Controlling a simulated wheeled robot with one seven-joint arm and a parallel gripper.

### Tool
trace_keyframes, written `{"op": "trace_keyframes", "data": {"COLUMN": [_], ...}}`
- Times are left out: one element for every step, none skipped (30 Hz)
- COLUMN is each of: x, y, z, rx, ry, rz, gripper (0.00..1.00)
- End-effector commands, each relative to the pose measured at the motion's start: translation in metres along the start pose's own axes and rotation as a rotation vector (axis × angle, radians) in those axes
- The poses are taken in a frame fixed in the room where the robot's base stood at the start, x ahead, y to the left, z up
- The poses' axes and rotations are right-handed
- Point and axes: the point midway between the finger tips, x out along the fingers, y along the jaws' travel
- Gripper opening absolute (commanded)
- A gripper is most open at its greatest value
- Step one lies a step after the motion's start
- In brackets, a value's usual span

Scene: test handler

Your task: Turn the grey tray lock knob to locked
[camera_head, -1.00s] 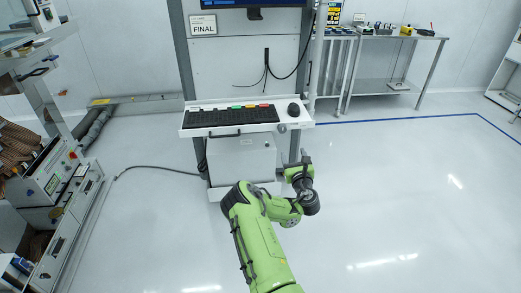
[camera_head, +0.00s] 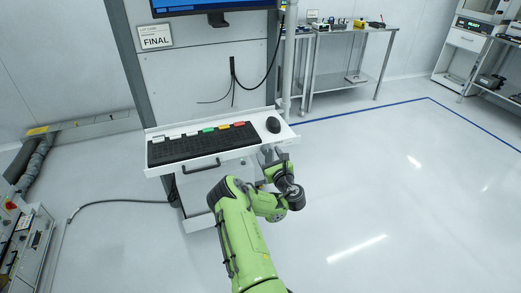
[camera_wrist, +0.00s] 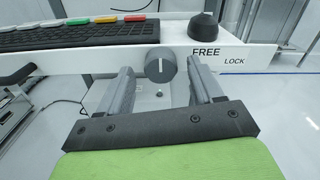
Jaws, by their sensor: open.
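The grey tray lock knob (camera_wrist: 160,66) is on the front face of the white tray (camera_wrist: 265,52), seen in the wrist view. Its pale pointer line stands roughly upright. The words FREE and LOCK are printed to its right. My gripper (camera_wrist: 160,84) is open, with one finger on each side of the knob in the picture. I cannot tell whether the fingertips reach around it; no contact shows. In the head view my gripper (camera_head: 269,155) is at the tray's front edge near its right end, and the knob is hard to make out there.
A black cable (camera_head: 120,203) runs along the floor at left. The floor at right is clear.

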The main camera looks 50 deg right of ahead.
Motion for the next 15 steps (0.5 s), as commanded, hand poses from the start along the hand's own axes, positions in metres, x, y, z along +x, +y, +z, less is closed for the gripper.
{"op": "trace_keyframes", "data": {"x": [-0.0007, -0.0008, -0.0009, -0.0009, -0.0008, -0.0008, -0.0008, -0.0008, -0.0007, -0.0007, -0.0007, -0.0007, -0.0007, -0.0007, -0.0007], "y": [-0.0013, -0.0015, -0.0016, -0.0015, -0.0015, -0.0014, -0.0013, -0.0013, -0.0012, -0.0012, -0.0012, -0.0011, -0.0011, -0.0011, -0.0011], "z": [-0.0002, -0.0002, -0.0003, -0.0003, -0.0002, -0.0002, -0.0002, -0.0002, -0.0002, -0.0002, -0.0002, -0.0002, -0.0002, -0.0002, -0.0002], "rx": [0.0, 0.0, 0.001, 0.001, 0.001, 0.001, 0.001, 0.001, 0.001, 0.001, 0.001, 0.001, 0.001, 0.001, 0.001], "ry": [0.0, 0.0, 0.0, 0.0, 0.0, 0.0, 0.0, 0.0, 0.0, 0.0, 0.0, 0.0, 0.0, 0.0, 0.0], "rz": [-0.001, -0.001, 0.0, 0.0, 0.0, 0.0, 0.0, 0.0, 0.0, 0.0, 0.0, 0.0, 0.0, 0.0, 0.0], "gripper": [0.66, 0.66, 0.66, 0.66, 0.66, 0.66, 0.66, 0.66, 0.62, 0.58, 0.53, 0.47, 0.43, 0.38, 0.32]}}
